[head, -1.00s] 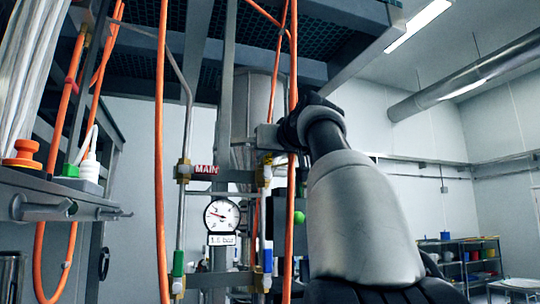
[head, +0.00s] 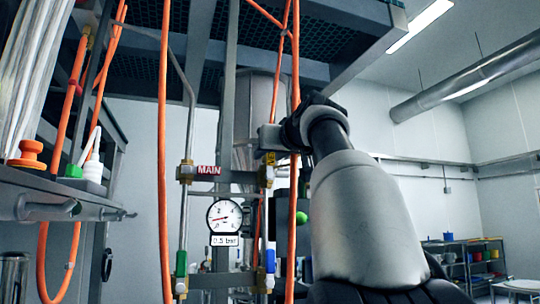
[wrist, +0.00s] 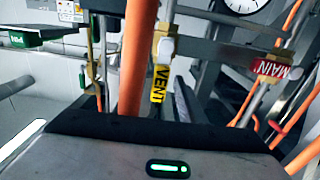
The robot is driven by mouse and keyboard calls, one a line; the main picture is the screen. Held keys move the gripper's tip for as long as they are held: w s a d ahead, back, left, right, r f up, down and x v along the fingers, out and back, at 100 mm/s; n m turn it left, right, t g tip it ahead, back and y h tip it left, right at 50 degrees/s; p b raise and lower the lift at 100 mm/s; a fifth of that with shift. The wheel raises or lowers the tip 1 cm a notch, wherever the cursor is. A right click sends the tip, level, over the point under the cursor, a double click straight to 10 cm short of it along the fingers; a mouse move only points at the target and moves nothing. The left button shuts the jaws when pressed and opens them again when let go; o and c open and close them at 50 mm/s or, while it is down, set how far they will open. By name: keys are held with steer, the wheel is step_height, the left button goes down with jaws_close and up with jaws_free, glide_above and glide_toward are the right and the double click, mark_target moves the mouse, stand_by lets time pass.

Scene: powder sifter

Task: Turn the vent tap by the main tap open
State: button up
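The vent tap (head: 267,176) is a brass valve on a thin pipe, right of the main tap (head: 186,172) with its red MAIN label (head: 209,170). In the wrist view the vent tap's brass body (wrist: 164,44) is ahead, above a yellow VENT label (wrist: 157,83). The MAIN label (wrist: 272,69) is to its right. My gripper (head: 268,137) is just above the vent tap in the head view. Its fingertips are not clearly visible, so contact and opening cannot be told. The gauge (head: 224,216) between the pipes has a display reading about 0.5 bar.
Orange hoses (head: 163,150) hang in front of the frame; another (wrist: 137,60) passes close to my gripper. Green (head: 181,263) and blue (head: 269,260) handles are lower on the pipes. A bench (head: 60,187) is at left, shelves (head: 465,262) at far right.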

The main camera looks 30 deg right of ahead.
steer(key=b+v, duration=0.5)
steer(key=v, duration=1.2)
